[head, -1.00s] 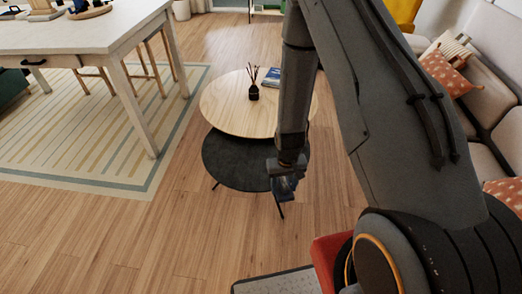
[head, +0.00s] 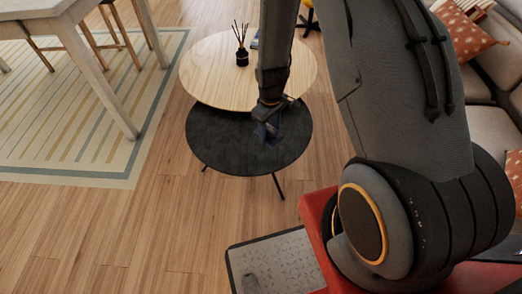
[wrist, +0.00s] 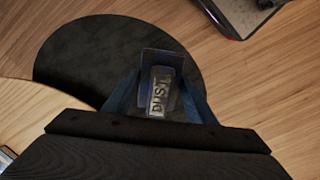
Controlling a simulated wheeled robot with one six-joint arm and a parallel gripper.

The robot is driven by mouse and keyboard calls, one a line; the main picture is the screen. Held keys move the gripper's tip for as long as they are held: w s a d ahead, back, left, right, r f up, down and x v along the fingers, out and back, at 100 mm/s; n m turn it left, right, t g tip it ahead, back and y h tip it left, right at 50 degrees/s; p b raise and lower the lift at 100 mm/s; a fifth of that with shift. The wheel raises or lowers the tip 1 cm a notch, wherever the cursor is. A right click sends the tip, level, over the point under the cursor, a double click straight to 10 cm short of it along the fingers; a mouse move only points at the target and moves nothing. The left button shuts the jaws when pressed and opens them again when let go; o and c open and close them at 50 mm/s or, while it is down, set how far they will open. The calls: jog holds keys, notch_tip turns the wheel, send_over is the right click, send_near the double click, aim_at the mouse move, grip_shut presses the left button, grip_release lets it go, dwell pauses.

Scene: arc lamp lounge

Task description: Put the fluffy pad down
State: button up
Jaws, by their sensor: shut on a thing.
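My gripper (head: 268,130) is shut on a small dark blue piece (wrist: 160,74) with a pale label reading "DUST" (wrist: 158,101). I take this to be the fluffy pad; no fluff shows from these angles. In the wrist view the blue fingers stand on both sides of it. In the head view it is small and dark, and hard to tell from the fingers. The gripper hangs over the black round lower table (head: 225,150); I cannot tell the height gap between them.
A higher round pale wood table (head: 215,75) overlaps the black one at the back, bearing a black reed diffuser (head: 242,57) and a book (head: 256,40). The black top is bare where it shows. A sofa (head: 490,75) stands right, a white table (head: 95,85) left.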

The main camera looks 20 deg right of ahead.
jog(key=w+f+n+b, duration=0.5)
jog(key=w+n+b, duration=0.3)
jog(key=b, duration=0.4)
jog(key=f, duration=0.4)
jog(key=f+b, duration=0.1)
jog(key=f, duration=0.4)
jog(key=shift+s+d+f, duration=0.1)
jog(key=shift+s+f, duration=0.1)
jog(key=shift+f, duration=0.1)
jog(key=shift+f, duration=0.15)
jog(key=o, duration=1)
jog(key=shift+o, duration=0.2)
